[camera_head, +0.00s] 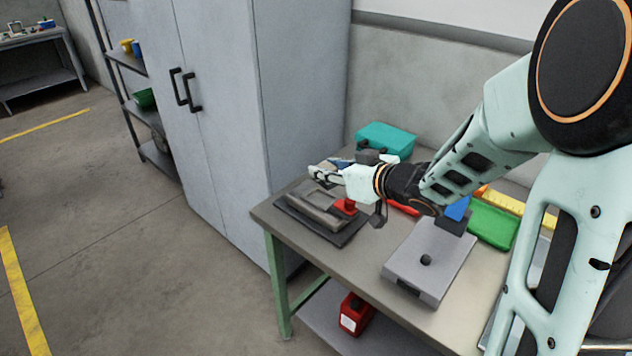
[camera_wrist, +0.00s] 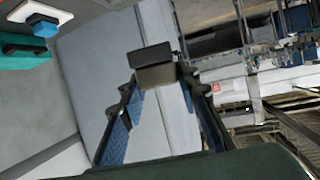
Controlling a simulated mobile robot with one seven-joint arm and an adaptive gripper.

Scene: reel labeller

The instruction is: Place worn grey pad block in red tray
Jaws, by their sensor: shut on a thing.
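The worn grey pad block (camera_wrist: 156,76) shows in the wrist view as a small block with a dark upper part and a brownish-grey lower face. It is held between the two blue-padded fingers of my gripper (camera_wrist: 160,88). In the head view my gripper (camera_head: 322,175) points left, above the far left part of the bench; the block is too small to make out clearly there. The red tray (camera_head: 403,208) shows only as a red strip behind my forearm, to the right of my gripper. Most of it is hidden.
A dark fixture with a grey frame (camera_head: 318,208) and red knob (camera_head: 345,206) sits below my gripper. A grey box (camera_head: 430,258), green tray (camera_head: 492,224) and teal case (camera_head: 386,138) share the bench (camera_head: 330,258). A tall grey cabinet (camera_head: 230,100) stands left.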

